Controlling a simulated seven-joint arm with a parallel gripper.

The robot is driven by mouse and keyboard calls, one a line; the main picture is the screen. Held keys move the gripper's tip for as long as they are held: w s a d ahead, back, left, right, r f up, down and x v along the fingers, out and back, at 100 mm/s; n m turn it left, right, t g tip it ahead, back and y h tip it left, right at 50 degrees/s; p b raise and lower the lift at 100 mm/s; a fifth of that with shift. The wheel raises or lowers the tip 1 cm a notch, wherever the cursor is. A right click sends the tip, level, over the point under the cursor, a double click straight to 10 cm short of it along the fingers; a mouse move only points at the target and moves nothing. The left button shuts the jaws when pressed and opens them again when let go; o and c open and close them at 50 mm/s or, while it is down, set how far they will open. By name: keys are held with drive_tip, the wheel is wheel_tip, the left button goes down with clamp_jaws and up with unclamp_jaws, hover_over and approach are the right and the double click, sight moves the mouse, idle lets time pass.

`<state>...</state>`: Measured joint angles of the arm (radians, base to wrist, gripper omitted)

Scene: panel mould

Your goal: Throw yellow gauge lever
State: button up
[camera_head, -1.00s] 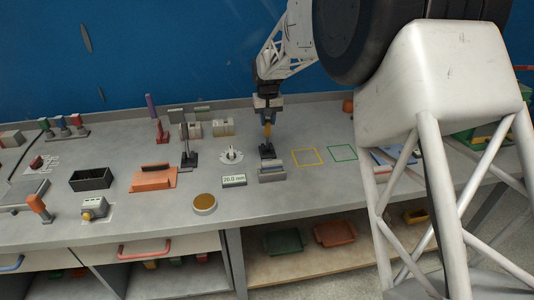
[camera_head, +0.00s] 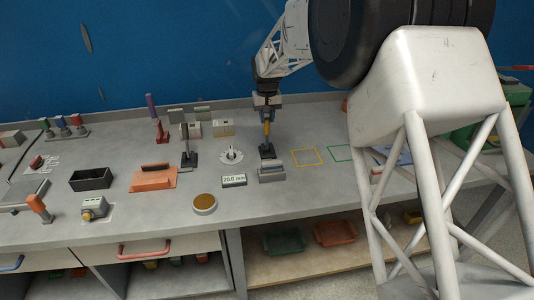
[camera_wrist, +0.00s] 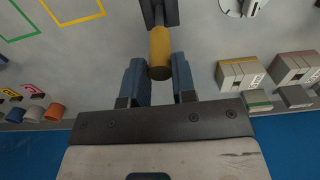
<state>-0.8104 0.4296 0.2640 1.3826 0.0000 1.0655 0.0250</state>
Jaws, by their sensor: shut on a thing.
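The yellow gauge lever (camera_head: 266,129) rises from a dark base with a grey block (camera_head: 271,171) in front, in the middle of the bench in the head view. It stands nearly upright. In the wrist view its yellow handle (camera_wrist: 160,47) lies between the two blue fingers, its lower end joined to a dark bracket. My gripper (camera_head: 267,108) points down over the lever and is shut on its handle; it also shows in the wrist view (camera_wrist: 158,82). A small display (camera_head: 233,180) left of the lever reads 20.0 mm.
A white dial (camera_head: 231,155) and a dark upright lever (camera_head: 187,146) stand left of the lever. An orange fixture (camera_head: 153,179) and a black bin (camera_head: 91,179) are farther left. Right of it, yellow (camera_head: 306,156) and green outlines mark bare bench. A blue wall stands behind.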

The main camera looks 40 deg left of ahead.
drive_tip(key=shift+w+a, duration=0.15)
drive_tip(key=shift+w, duration=0.05)
drive_tip(key=shift+w+a, duration=0.55)
idle(0.4)
drive_tip(key=shift+w+a+f, duration=0.15)
drive_tip(key=shift+w+a, duration=0.2)
idle(0.3)
